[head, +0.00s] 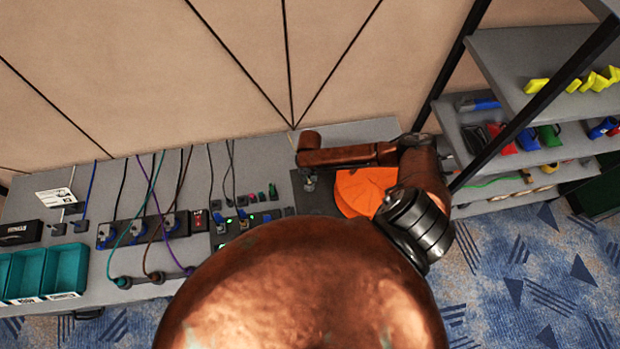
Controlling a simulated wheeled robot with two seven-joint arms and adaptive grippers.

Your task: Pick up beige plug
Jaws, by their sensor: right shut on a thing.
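My right arm reaches in over the right end of the grey desk, and its copper links hide part of the desk. My right gripper (310,182) is small and partly hidden under the end of the arm, low over a dark panel (312,202). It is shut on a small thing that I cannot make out. I cannot pick out a beige plug for certain; the gripper and arm may hide it. Several plugs and cables stand in the black power strips (152,228) to the left. My left gripper is not in view.
An orange disc (362,190) lies beside the gripper, partly under my arm. Small coloured connectors (255,197) sit left of the dark panel. Teal bins (64,270) stand at the far left. A grey shelf rack (520,75) with coloured items stands at right. A beige wall closes the back.

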